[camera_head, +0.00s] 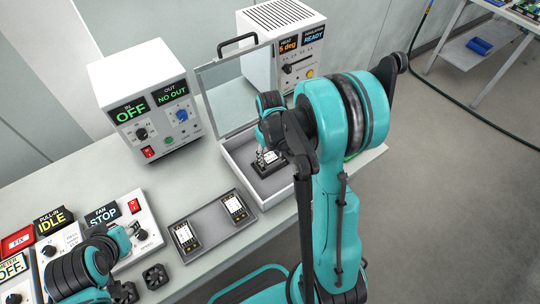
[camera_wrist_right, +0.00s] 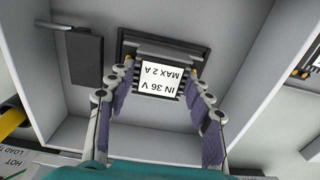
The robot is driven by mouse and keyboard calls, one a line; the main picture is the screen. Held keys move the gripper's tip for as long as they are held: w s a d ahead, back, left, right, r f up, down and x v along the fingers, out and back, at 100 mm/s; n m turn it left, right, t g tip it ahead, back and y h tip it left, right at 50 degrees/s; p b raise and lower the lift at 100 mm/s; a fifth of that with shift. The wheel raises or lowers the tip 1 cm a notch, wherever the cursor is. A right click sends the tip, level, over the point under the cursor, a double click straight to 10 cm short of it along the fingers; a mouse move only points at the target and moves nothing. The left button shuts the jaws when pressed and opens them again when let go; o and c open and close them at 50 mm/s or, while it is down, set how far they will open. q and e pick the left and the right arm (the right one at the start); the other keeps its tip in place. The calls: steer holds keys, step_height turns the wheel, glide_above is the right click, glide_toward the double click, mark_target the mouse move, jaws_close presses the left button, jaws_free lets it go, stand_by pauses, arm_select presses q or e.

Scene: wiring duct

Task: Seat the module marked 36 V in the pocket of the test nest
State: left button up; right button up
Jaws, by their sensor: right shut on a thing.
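The 36 V module (camera_wrist_right: 160,80) has a white label reading "IN 36 V MAX 2 A", upside down in the right wrist view. My right gripper (camera_wrist_right: 158,88) is shut on it, one finger on each side. The module is at the black test nest (camera_wrist_right: 128,48), inside a white open box; I cannot tell whether it is fully down in the pocket. In the head view the nest (camera_head: 268,168) shows below my right gripper (camera_head: 268,153), partly hidden by my arm. My left gripper (camera_head: 122,238) is at the lower left by the fan panel, its fingers unclear.
The white box (camera_head: 235,168) has its clear lid raised. A grey tray (camera_head: 210,225) with two modules lies in front of it. Instrument cases (camera_head: 140,90) stand behind, control panels sit at left, and a small black fan (camera_head: 155,277) lies near the table's front edge.

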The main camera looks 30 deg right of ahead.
mark_target(270, 157)
steer(key=shift+f, duration=0.2)
steer(key=o, duration=1.4)
steer(key=shift+r, duration=0.15)
steer(key=shift+r, duration=0.2)
step_height(270, 157, up, 11)
steer(key=p, duration=0.3)
steer(key=s+a+r+t, duration=0.2)
steer(key=s+a, duration=0.1)
steer(key=s+a+r+t, duration=0.2)
steer(key=s+a+r, duration=0.1)
steer(key=s+a, duration=0.1)
steer(key=s+a+r+t, duration=0.3)
steer(key=s, duration=0.1)
steer(key=shift+a+r+m, duration=0.2)
steer(key=shift+a+m, duration=0.1)
steer(key=shift+m, duration=0.1)
